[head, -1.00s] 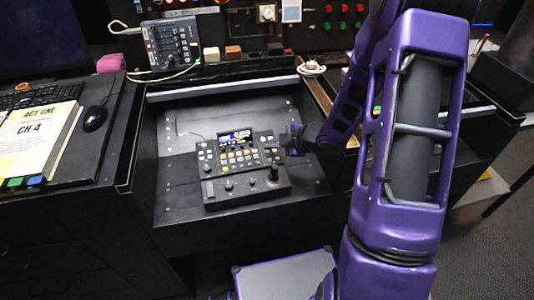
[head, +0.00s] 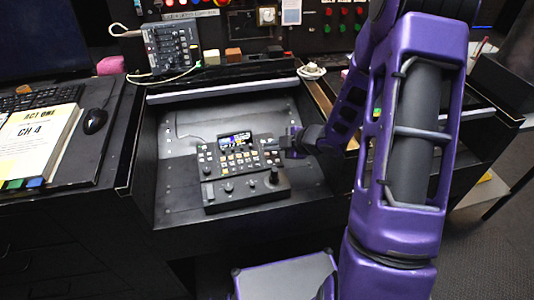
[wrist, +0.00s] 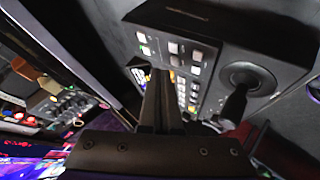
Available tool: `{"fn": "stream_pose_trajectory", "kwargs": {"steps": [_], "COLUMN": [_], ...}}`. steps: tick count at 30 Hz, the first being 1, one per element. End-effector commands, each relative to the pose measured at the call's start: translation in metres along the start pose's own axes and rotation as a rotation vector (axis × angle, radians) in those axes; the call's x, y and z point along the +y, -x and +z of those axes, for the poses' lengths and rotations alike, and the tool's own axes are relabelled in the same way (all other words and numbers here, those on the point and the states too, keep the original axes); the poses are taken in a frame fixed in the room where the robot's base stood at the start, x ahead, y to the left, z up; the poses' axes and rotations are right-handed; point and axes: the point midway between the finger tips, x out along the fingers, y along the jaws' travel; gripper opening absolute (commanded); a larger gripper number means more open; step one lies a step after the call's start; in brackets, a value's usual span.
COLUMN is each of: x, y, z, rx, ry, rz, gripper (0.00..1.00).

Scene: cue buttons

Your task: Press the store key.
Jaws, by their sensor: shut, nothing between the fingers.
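A dark control console (head: 245,191) lies in the recessed desk well in the head view, with a small lit screen (head: 234,139) and rows of pale and coloured keys (head: 232,161). The key labels are too small to read, so I cannot tell which one is the store key. My gripper (head: 285,147) is at the console's upper right, by the right end of the key rows. In the wrist view the gripper (wrist: 160,78) is shut and empty, and its fingers hide part of the keys (wrist: 172,48). I cannot tell whether the fingertips touch a key.
A black joystick (head: 272,177) stands on the console's right front, close to my gripper; it also shows in the wrist view (wrist: 235,103). A grey mixer (head: 170,47) with cables sits behind the well. A book (head: 38,135) and mouse (head: 95,120) lie to the left.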

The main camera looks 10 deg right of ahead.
Motion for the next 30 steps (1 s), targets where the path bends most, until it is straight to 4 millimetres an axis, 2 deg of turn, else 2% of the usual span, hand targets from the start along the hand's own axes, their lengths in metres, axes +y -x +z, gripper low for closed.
{"fn": "stream_pose_trajectory", "kwargs": {"steps": [22, 30], "x": [-0.0001, -0.0047], "y": [-0.0001, -0.0060], "z": [0.0001, 0.0045], "rx": [0.000, 0.000], "ry": [0.000, -0.001], "rz": [0.000, 0.000], "gripper": [0.00, 0.00]}}
